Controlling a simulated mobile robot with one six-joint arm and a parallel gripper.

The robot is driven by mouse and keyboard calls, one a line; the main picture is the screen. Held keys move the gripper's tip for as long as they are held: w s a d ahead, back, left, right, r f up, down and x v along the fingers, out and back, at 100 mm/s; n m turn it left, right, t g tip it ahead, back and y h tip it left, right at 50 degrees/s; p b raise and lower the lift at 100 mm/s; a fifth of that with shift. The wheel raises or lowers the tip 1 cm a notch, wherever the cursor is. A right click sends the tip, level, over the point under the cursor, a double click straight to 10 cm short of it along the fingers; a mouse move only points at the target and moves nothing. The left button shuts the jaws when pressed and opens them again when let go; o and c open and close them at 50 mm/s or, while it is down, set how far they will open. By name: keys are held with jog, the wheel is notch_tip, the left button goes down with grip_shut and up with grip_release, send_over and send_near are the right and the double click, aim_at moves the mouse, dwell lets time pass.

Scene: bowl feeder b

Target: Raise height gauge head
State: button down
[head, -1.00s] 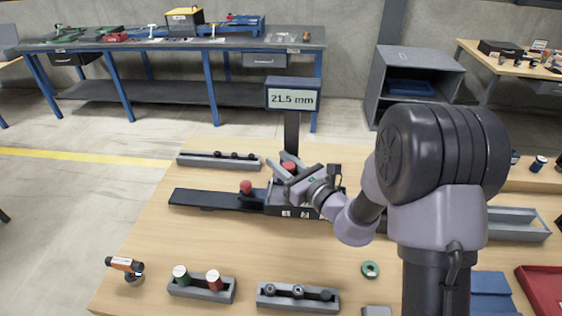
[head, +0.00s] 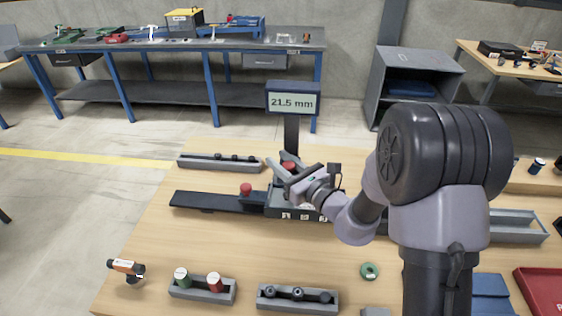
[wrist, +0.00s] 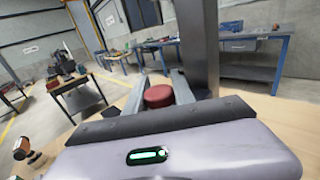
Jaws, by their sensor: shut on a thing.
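The height gauge stands on the wooden table, with a dark upright column (head: 291,135) and a display (head: 293,102) that reads 21.5 mm. Its red head knob (head: 288,167) is at the foot of the column. My gripper (head: 284,170) is at this knob, its fingers on either side of it. In the wrist view the red knob (wrist: 158,96) sits between my two grey fingers, and the gauge column (wrist: 197,45) rises just behind. The gauge's dark base (head: 290,213) is partly hidden by my gripper. Another red knob (head: 246,189) stands on the long dark rail (head: 215,201).
A grey tray (head: 215,163) with small dark parts lies behind the rail. An orange-black tool (head: 127,267) and a green ring (head: 370,271) lie on the table.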

notch_tip(320, 180, up, 4)
jog(key=shift+f+p, duration=0.25)
jog(key=shift+p, duration=0.6)
jog(key=shift+w+f, duration=0.1)
jog(key=c, duration=1.1)
grip_release()
jog(key=shift+o, duration=0.2)
jog(key=v, duration=1.7)
jog(key=shift+s+d, duration=0.2)
